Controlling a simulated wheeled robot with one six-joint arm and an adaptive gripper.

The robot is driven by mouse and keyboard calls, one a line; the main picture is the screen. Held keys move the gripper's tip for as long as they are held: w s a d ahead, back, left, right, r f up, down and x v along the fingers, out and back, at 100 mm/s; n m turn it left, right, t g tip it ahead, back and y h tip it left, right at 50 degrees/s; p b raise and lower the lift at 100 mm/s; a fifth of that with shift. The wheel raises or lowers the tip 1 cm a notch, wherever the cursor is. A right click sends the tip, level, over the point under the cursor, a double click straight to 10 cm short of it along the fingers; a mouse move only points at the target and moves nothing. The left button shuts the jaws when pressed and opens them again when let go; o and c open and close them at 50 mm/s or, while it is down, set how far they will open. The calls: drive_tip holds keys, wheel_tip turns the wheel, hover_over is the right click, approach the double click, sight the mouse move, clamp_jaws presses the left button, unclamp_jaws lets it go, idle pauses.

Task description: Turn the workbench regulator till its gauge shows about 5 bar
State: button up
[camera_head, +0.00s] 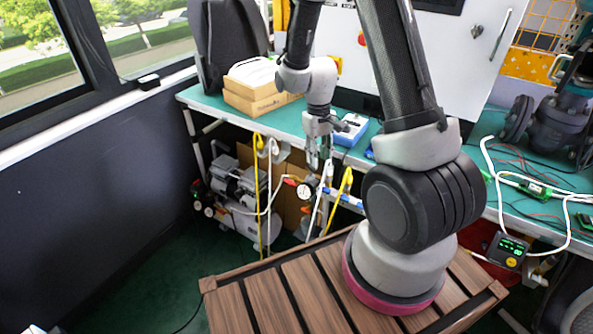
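A small round white gauge (304,191) hangs below the front edge of the workbench, with a small red part (290,182) at its upper left and a white hose by it. I take this to be the workbench regulator's gauge. Its needle and scale are too small to read, and the regulator's knob cannot be made out clearly. My gripper (319,161) points down in front of the bench edge, just above and slightly right of the gauge. Its two fingers look apart with nothing between them. I cannot tell how far it is from the regulator in depth.
The green workbench (215,99) carries cardboard boxes (250,103) and a blue-and-white device (350,129). A compressor (235,181) stands below. Yellow straps and hoses hang near my gripper. A digital meter (508,249) and a large valve (557,122) are at right.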

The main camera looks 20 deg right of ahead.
sight(311, 166)
drive_tip(key=w, duration=0.2)
drive_tip(key=t, duration=0.1)
drive_tip(key=shift+w+a+r, duration=0.25)
drive_tip(key=shift+w+a, duration=0.1)
drive_tip(key=shift+w, duration=0.05)
drive_tip(key=shift+w+f, duration=0.15)
drive_tip(key=shift+w, duration=0.1)
wheel_tip(311, 166, down, 7)
drive_tip(key=shift+f, duration=0.2)
clamp_jaws()
